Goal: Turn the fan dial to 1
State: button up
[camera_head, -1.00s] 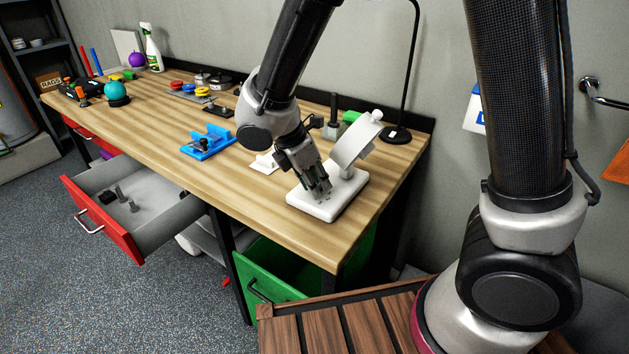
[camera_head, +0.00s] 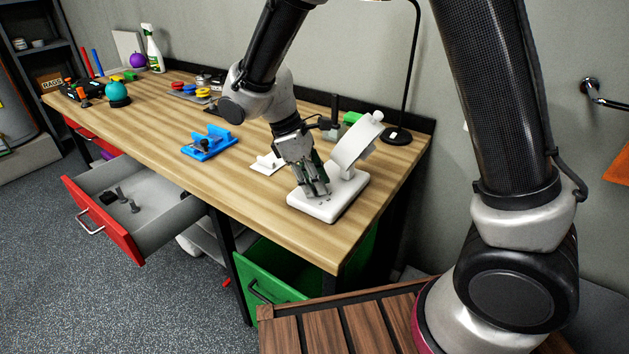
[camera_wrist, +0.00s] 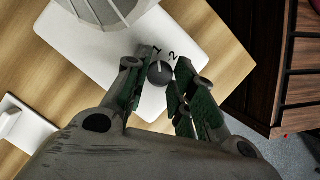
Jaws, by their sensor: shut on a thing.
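The white fan (camera_head: 357,146) stands on the near right end of the workbench, its round head tilted over a flat white base (camera_head: 328,208). In the wrist view the fan base (camera_wrist: 195,30) carries a dark round dial (camera_wrist: 160,73) with a pale pointer line and printed marks 1 and 2 beyond it. The pointer lies close to the 1. My gripper (camera_head: 319,193) is low over the base. In the wrist view my gripper (camera_wrist: 158,90) has a finger on each side of the dial and is shut on it.
The wooden workbench (camera_head: 235,180) holds a blue clamp-like tool (camera_head: 208,143), a small white piece (camera_head: 266,164) and a black lamp base (camera_head: 396,135). A red-fronted drawer (camera_head: 103,222) and a green drawer (camera_head: 265,278) stand open below.

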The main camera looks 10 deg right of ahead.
jog(key=shift+m, duration=0.5)
jog(key=o, duration=1.1)
jog(key=shift+c, duration=0.2)
jog(key=shift+r, duration=0.1)
jog(key=v, duration=1.2)
jog(key=shift+w, duration=0.2)
